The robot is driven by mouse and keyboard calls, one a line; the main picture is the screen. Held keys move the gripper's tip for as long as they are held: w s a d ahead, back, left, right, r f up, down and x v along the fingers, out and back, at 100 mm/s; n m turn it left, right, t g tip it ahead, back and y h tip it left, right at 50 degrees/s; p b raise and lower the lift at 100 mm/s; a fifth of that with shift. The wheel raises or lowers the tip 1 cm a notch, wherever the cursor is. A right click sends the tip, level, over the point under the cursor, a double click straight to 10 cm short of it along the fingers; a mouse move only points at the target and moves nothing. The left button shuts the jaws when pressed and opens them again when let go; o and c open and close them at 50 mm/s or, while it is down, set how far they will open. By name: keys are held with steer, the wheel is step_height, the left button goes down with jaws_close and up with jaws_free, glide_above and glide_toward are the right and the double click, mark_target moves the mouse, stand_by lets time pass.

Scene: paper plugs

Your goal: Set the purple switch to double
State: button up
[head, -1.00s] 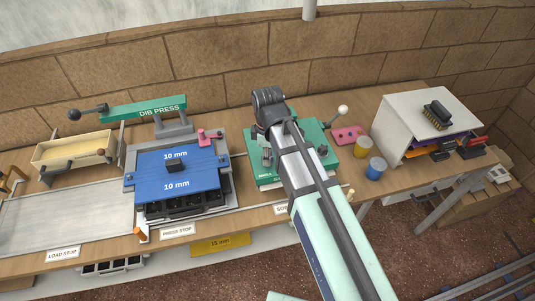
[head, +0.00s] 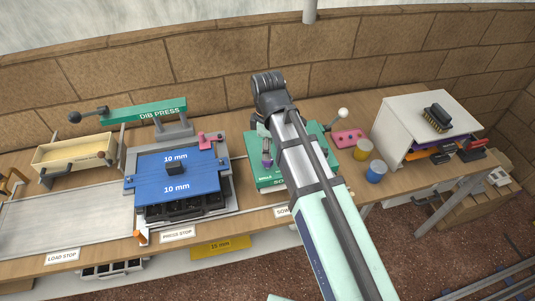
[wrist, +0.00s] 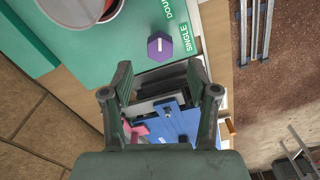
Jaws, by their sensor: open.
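The purple switch (wrist: 159,46) is a six-sided knob with a pale mark on top, on the green machine (wrist: 98,48). In the wrist view the SINGLE label (wrist: 187,38) is to its right and the DOUBLE label (wrist: 168,10) is above it; I cannot tell surely which one the mark points to. In the head view the switch (head: 267,160) shows just left of my arm, which hides much of the machine. My gripper (wrist: 161,68) is open and empty, with the switch apart from it, just beyond the fingertips in the wrist view.
The press with the blue plate (head: 178,185) stands left of the green machine. A red-rimmed bowl (wrist: 88,10) is on the machine near the switch. Yellow (head: 363,149) and blue cups (head: 376,170), a pink plate (head: 349,137) and a white cabinet (head: 400,112) are to the right.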

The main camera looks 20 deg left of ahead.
step_height(320, 180, up, 7)
steer(key=shift+f, duration=0.2)
stand_by(0.4)
